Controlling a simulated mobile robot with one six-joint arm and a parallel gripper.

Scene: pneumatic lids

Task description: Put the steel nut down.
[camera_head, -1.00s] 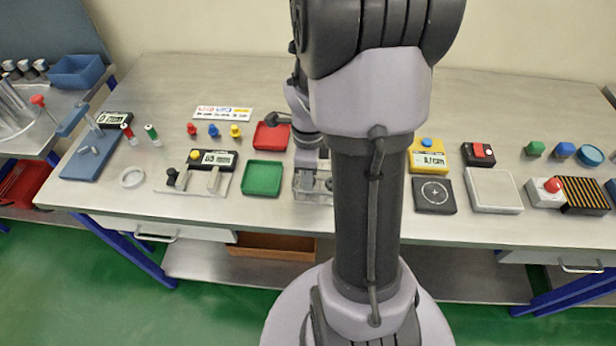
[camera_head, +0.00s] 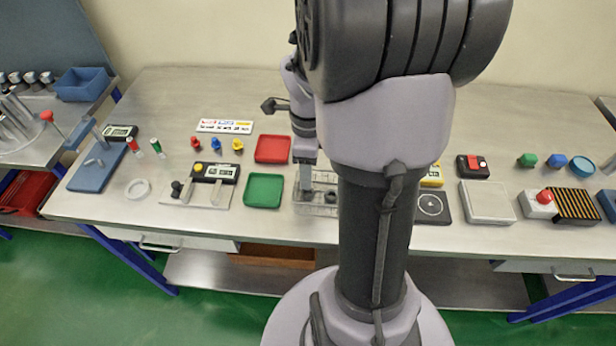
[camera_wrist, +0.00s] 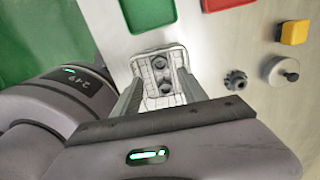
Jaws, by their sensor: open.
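A clear compartment tray (camera_wrist: 150,54) lies below my gripper (camera_wrist: 161,79) in the wrist view. Two dark grey hexagonal pieces (camera_wrist: 164,87) sit in it, between my open fingers as seen from the wrist. I cannot tell for sure which one is the steel nut, nor whether a finger touches it. In the head view my gripper (camera_head: 305,182) is at the left part of the clear tray (camera_head: 318,209), and the pieces are too small to make out.
A green tray (camera_head: 263,190) stands just left of the clear tray, with a red tray (camera_head: 272,148) behind it. A gauge fixture (camera_head: 213,172) is farther left. A scale plate (camera_head: 487,200) stands to the right. Bare bench lies in front.

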